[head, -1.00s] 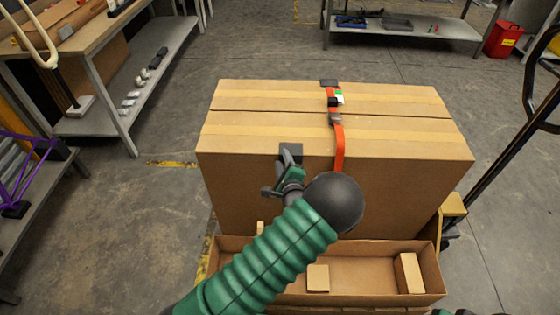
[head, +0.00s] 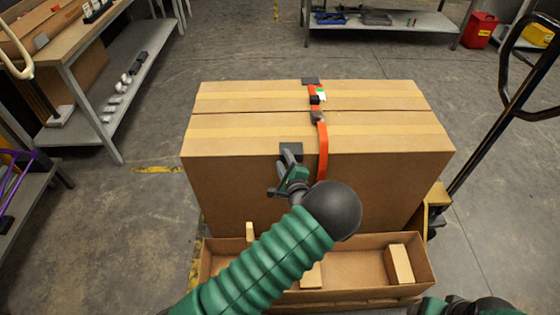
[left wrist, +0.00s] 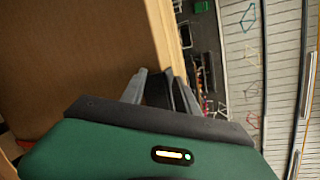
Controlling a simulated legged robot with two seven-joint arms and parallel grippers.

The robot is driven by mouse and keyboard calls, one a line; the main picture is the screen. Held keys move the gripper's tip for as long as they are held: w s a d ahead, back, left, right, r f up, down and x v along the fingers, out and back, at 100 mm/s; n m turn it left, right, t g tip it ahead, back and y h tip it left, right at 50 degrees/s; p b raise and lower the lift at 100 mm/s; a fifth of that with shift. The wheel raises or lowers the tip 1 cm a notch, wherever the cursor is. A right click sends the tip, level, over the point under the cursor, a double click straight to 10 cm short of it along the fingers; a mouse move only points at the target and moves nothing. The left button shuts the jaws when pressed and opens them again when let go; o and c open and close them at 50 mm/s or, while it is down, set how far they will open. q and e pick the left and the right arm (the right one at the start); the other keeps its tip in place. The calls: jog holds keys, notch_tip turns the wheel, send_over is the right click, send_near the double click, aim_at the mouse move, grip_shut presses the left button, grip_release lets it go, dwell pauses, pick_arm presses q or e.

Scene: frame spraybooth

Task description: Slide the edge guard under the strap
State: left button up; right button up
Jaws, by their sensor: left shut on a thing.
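A large brown carton (head: 250,135) has an orange strap (head: 323,150) running over its top and down its front face. A dark edge guard (head: 291,149) is at the carton's front top edge, just left of the strap, with a small gap between them. My left gripper (head: 289,168) is shut on this guard from the front. In the left wrist view, the dark guard (left wrist: 157,88) shows between the fingers of the left gripper (left wrist: 160,92), beside the carton (left wrist: 75,50). Another dark guard (head: 310,82) is under the strap at the far top edge. My right gripper is not visible.
An open cardboard tray (head: 345,270) with small blocks stands in front of the carton. A dark buckle (head: 317,117) sits on the strap. A pallet-truck handle (head: 500,120) rises at right. A workbench (head: 85,60) stands at left.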

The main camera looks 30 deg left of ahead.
aim_at(296, 157)
pick_arm(q)
jog(key=shift+w+d+r, duration=0.1)
jog(key=shift+w+d, duration=0.5)
jog(key=shift+d, duration=0.3)
jog(key=shift+w+d+r, duration=0.1)
jog(key=shift+w+d, duration=0.5)
jog(key=shift+d, duration=0.25)
jog(key=o, duration=1.1)
jog(key=shift+f, duration=0.25)
jog(key=shift+a+f, duration=0.15)
jog(key=shift+a, duration=0.05)
jog(key=shift+p, duration=0.3)
